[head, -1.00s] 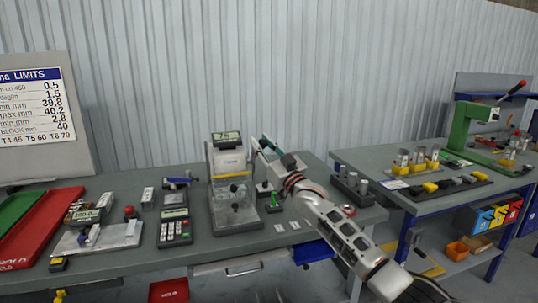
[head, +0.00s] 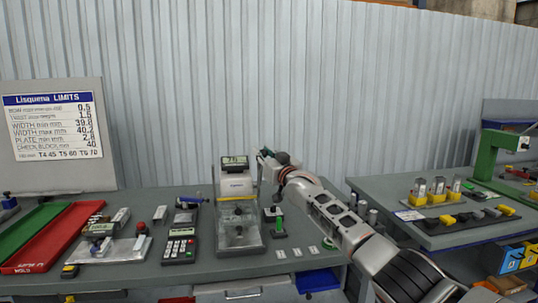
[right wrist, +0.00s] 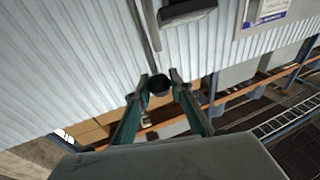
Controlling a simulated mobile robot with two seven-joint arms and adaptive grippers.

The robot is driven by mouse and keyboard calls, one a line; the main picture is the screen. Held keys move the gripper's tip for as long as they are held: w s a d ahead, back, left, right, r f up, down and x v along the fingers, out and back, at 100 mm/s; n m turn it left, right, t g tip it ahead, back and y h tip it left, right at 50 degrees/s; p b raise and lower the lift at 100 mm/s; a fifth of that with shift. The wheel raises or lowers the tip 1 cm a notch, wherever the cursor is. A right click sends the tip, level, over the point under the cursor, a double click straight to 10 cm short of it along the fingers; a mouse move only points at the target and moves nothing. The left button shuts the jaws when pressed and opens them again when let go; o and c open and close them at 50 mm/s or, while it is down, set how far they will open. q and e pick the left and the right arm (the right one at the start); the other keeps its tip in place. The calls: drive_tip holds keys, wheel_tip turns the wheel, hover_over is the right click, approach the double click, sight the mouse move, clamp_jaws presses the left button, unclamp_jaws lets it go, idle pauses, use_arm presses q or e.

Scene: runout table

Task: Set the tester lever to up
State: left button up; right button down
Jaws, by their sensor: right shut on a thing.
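The tester (head: 236,183) is a pale upright machine with a small dark display on top, standing on the grey bench. Its lever is on its right side; the pale lever bar (head: 260,168) stands close to upright. My right gripper (head: 265,154) is at the lever's upper end, slightly above the display's height. In the right wrist view the green fingers of my right gripper (right wrist: 159,88) are shut on the dark round lever knob (right wrist: 159,83). In the head view my wrist partly hides the knob. My left gripper is not in view.
A calculator-like device (head: 180,245), a red tray (head: 52,240) and a green tray (head: 25,232) lie to the left. A second bench (head: 440,236) stands at right.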

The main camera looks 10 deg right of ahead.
drive_tip(key=shift+w, duration=0.2)
drive_tip(key=shift+d, duration=0.1)
drive_tip(key=c, duration=1.8)
unclamp_jaws()
drive_tip(key=shift+o, duration=0.2)
drive_tip(key=shift+s+f, duration=0.1)
drive_tip(key=shift+s, duration=0.05)
drive_tip(key=shift+s+f, duration=0.15)
drive_tip(key=shift+s, duration=0.2)
drive_tip(key=shift+v, duration=0.95)
drive_tip(key=r+v, duration=0.1)
drive_tip(key=v, duration=0.8)
drive_tip(key=shift+f, duration=0.25)
